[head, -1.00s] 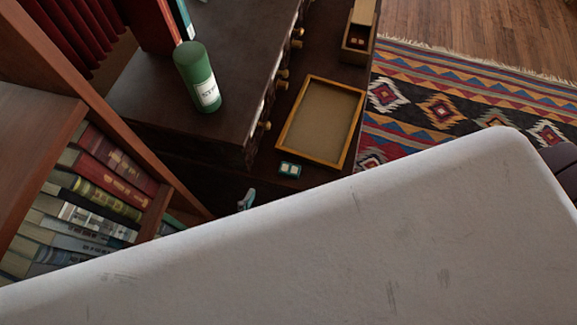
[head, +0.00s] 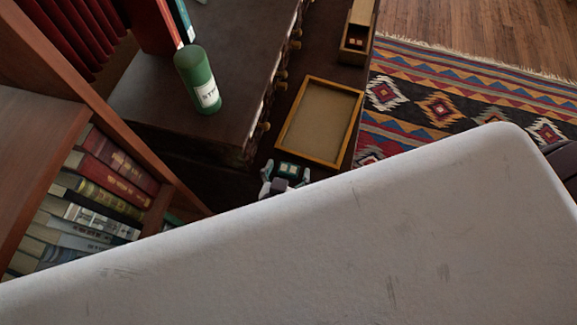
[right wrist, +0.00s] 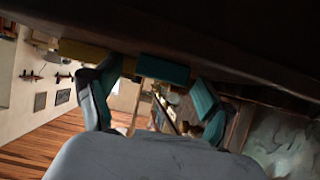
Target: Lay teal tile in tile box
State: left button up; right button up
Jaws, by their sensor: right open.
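The teal tile (head: 292,168) lies on the dark surface just in front of the framed tray, with light marks on its top. In the right wrist view it is a teal block (right wrist: 163,70) between the fingertips. My right gripper (head: 286,181) is open, its fingers to either side of the tile; I cannot tell whether they touch it. It also shows in the right wrist view (right wrist: 154,86). A narrow wooden box (head: 354,58), which looks like the tile box, stands behind the tray, partly open with small pale-marked tiles inside. My left gripper is not in view.
The tray (head: 287,152) has a raised wooden rim and an empty tan floor. A green labelled cylinder (head: 198,78) stands on the dark cabinet (head: 150,95) at left. A bookshelf (head: 45,130) is at far left. A patterned rug (head: 435,95) lies at right.

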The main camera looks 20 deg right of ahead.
aim_at(287, 172)
jog(key=c, duration=1)
jog(key=shift+r, duration=0.1)
jog(key=shift+r, duration=0.6)
notch_tip(287, 172, up, 3)
jog(key=w+d+r, duration=0.2)
jog(key=d+r, duration=0.5)
jog(key=d, duration=0.5)
jog(key=w+a+r+n+y, duration=0.1)
jog(key=w+r+n+y, duration=0.1)
jog(key=w+r, duration=0.1)
jog(key=w+a+r+n+t+y, duration=0.1)
jog(key=w+r+n+y, duration=0.1)
jog(key=w+r, duration=0.1)
jog(key=w+a+r+n+t+y, duration=0.1)
jog(key=w+r+n+y, duration=0.1)
jog(key=w+r, duration=0.1)
jog(key=shift+w+r+n+y+b, duration=0.1)
jog(key=shift+r+n+y+b, duration=0.3)
jog(key=shift+r, duration=0.3)
